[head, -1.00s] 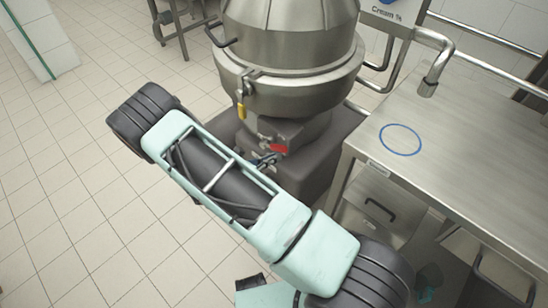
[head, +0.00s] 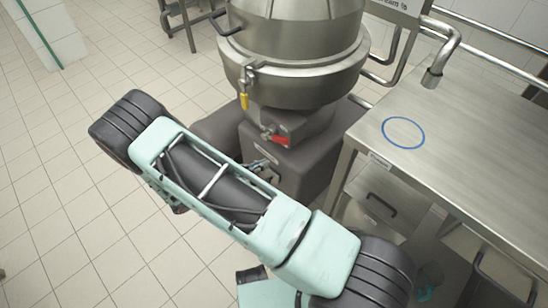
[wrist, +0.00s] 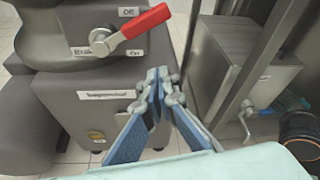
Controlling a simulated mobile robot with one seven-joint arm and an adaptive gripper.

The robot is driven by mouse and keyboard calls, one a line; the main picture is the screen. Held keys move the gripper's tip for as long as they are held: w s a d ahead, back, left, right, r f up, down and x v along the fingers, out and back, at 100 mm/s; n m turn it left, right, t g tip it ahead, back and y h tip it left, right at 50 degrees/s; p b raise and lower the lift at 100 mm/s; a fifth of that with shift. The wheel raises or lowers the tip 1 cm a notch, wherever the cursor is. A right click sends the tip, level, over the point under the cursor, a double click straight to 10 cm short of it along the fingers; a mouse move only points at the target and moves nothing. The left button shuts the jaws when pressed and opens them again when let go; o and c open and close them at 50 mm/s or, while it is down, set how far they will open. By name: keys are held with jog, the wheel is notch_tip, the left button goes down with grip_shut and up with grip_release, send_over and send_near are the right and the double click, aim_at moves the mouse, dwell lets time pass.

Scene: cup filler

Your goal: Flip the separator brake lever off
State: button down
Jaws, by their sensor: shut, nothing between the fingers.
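The brake lever has a red handle (wrist: 145,24) on a silver pivot on the front of the separator's grey base. In the wrist view the handle slants up and to the right from the pivot, between an "Off" label (wrist: 129,12) above and an "On" label (wrist: 136,52) below. The red handle also shows in the head view (head: 281,140), just below the steel bowl. My gripper (wrist: 162,76) is shut and empty. Its tips are below the handle in the wrist view and look apart from it. In the head view my arm partly hides the gripper (head: 268,168).
A steel table (head: 470,135) with a blue ring (head: 403,132) and drawers stands close on the right. Tiled floor (head: 60,200) lies open on the left.

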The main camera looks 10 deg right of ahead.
jog(key=v, duration=0.2)
jog(key=shift+a, duration=0.3)
jog(key=shift+s+f, duration=0.1)
dwell(0.3)
